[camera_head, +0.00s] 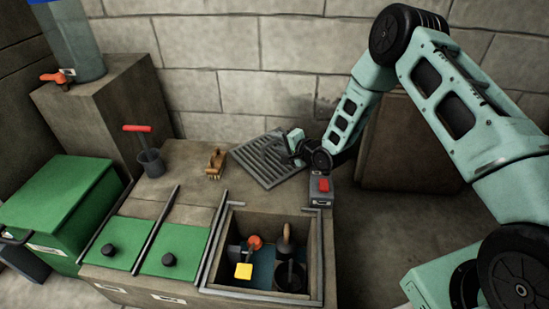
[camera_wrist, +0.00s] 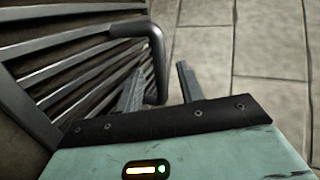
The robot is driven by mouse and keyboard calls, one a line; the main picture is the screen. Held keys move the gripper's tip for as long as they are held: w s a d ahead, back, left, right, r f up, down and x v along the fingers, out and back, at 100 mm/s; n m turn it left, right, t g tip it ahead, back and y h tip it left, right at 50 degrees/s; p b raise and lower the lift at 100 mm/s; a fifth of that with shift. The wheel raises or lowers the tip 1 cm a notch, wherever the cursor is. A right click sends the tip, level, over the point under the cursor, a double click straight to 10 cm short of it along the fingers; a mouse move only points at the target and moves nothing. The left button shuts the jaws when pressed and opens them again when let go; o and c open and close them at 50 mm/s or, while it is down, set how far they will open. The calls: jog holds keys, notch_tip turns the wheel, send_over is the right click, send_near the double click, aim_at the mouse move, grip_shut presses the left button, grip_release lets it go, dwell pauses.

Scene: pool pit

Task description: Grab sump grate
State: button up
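The sump grate (camera_head: 262,158) is a dark grey slatted metal panel, tilted at the back of the stone block by the wall. In the wrist view the grate (camera_wrist: 72,62) fills the left side, and its bent bar handle (camera_wrist: 155,42) stands out at its right edge. My gripper (camera_head: 293,158) is at the grate's right end. In the wrist view my gripper (camera_wrist: 160,75) is open, with one finger on either side of the handle's lower part. I cannot tell whether either finger touches it.
A grey box with a red switch (camera_head: 324,185) stands just right of the grate. A wooden-coloured brush-like item (camera_head: 215,163) and a red-handled tool in a cup (camera_head: 150,160) stand to the left. An open pit (camera_head: 213,268) with several items lies in front, beside green lids (camera_head: 175,240).

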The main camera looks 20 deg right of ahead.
jog(key=shift+b+x, duration=0.45)
jog(key=shift+x, duration=0.75)
jog(key=shift+w+f, duration=0.1)
jog(key=shift+w, duration=0.15)
grip_shut()
